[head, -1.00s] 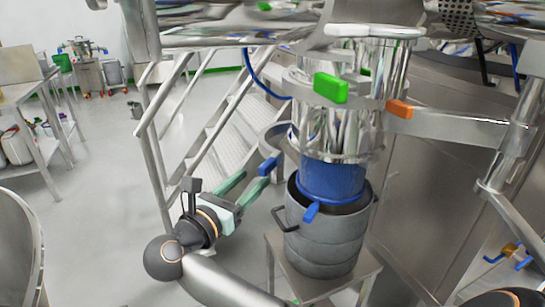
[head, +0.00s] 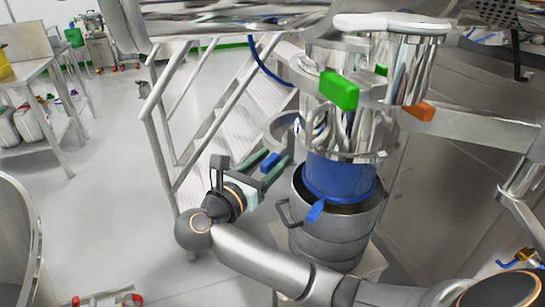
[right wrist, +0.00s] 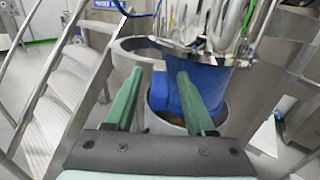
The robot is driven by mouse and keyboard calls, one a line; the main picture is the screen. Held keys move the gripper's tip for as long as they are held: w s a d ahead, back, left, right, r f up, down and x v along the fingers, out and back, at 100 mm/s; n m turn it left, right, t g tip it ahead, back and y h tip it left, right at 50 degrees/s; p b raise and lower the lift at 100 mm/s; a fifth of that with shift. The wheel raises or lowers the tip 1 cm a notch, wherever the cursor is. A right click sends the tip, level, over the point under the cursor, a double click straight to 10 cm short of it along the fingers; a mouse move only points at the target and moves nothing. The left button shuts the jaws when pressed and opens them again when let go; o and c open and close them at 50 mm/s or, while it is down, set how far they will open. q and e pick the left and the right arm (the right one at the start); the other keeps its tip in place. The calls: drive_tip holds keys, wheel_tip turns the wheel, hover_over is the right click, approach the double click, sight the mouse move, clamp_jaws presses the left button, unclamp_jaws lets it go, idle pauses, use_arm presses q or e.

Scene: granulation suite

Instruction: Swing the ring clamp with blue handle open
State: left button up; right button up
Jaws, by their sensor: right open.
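The ring clamp (head: 268,131) is a metal half ring that stands out to the left of the shiny column, above the drum. Its blue handle (head: 270,162) hangs at its near end. The clamp also shows in the right wrist view (right wrist: 124,46), with a visible gap between its arm and the column. My right gripper (head: 268,163) is open, with its green fingers on either side of the blue handle. In the right wrist view the handle (right wrist: 160,92) appears between the fingers (right wrist: 158,80); contact cannot be told. My left gripper is not in view.
A grey drum (head: 330,235) stands under a blue sleeve (head: 338,178), with another blue lever (head: 316,211) at its rim. Green (head: 339,90) and orange (head: 418,111) handles sit higher on the column. Metal stairs (head: 225,130) rise behind; floor at left is open.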

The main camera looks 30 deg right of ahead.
clamp_jaws()
idle(0.4)
idle(1.0)
